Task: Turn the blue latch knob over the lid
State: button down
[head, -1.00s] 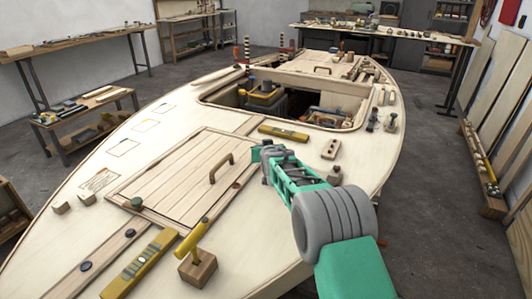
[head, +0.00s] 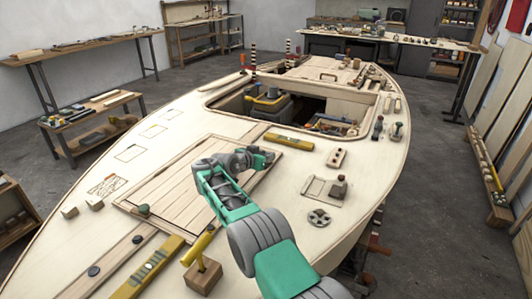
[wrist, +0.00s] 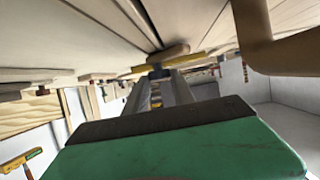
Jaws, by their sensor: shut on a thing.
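My gripper (head: 268,157) is low over the deck at the far right part of the plank lid (head: 165,188), short of a yellow level. In the wrist view its grey fingers (wrist: 160,82) reach forward and are shut on a small dark blue piece, the latch knob (wrist: 158,71). The fingers cover most of the knob, so its turn angle cannot be told. In the head view my gripper and arm hide the knob. The lid's brown handle (wrist: 258,45) shows large in the wrist view's upper right; my arm hides it in the head view.
A yellow level (head: 289,142) lies just beyond my gripper. A green knob (head: 143,210) sits at the lid's near left. An open hatch (head: 240,103) lies farther back.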

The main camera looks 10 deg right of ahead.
jog(key=shift+w+m+h+p, duration=0.1)
jog(key=shift+m+h+p, duration=0.2)
jog(key=shift+p, duration=0.2)
dwell(0.3)
jog(key=c, duration=1.1)
grip_release()
jog(key=shift+g, duration=0.3)
jog(key=shift+o, duration=0.2)
jog(key=shift+a, duration=0.1)
jog(key=v, duration=0.7)
jog(key=shift+s+a+r+b, duration=0.1)
jog(key=shift+s+a+b, duration=0.1)
jog(key=shift+s+b, duration=0.15)
